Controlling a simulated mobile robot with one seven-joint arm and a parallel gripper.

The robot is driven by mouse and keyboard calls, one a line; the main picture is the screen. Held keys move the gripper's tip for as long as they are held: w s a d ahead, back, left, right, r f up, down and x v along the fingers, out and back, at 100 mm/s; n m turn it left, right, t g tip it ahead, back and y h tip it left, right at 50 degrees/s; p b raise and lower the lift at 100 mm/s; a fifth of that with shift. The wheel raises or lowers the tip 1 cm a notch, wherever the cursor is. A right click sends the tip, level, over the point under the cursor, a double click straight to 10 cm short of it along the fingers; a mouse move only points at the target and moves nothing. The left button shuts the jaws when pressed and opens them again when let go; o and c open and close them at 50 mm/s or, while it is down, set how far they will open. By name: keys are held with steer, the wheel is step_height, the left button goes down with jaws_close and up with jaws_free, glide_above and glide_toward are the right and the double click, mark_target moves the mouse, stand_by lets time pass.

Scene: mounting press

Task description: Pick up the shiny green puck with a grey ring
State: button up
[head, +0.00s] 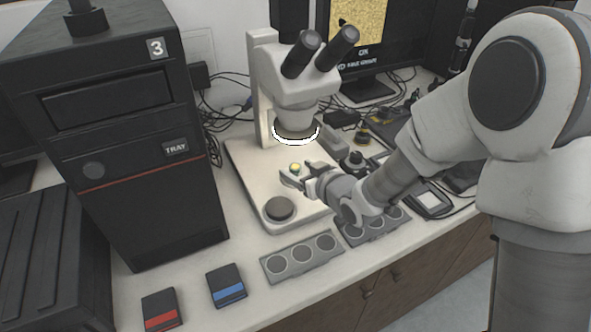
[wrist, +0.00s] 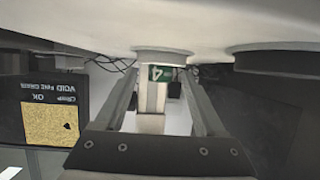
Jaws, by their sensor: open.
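The wrist view is upside down; the open fingers of my gripper (wrist: 163,75) show there with nothing visibly clamped. A green patch marked 4 (wrist: 161,74) shows between them, by a grey disc; I cannot tell whether it is the puck.
The microscope (head: 292,85) rises just behind my gripper. A dark round disc (head: 279,208) lies on its base at the front. A tall black machine (head: 150,200) stands left. Grey trays with round wells (head: 302,257) and red- and blue-striped boxes (head: 226,286) lie along the front.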

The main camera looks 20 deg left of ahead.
jaws_close()
steer(key=shift+r, duration=0.1)
stand_by(0.3)
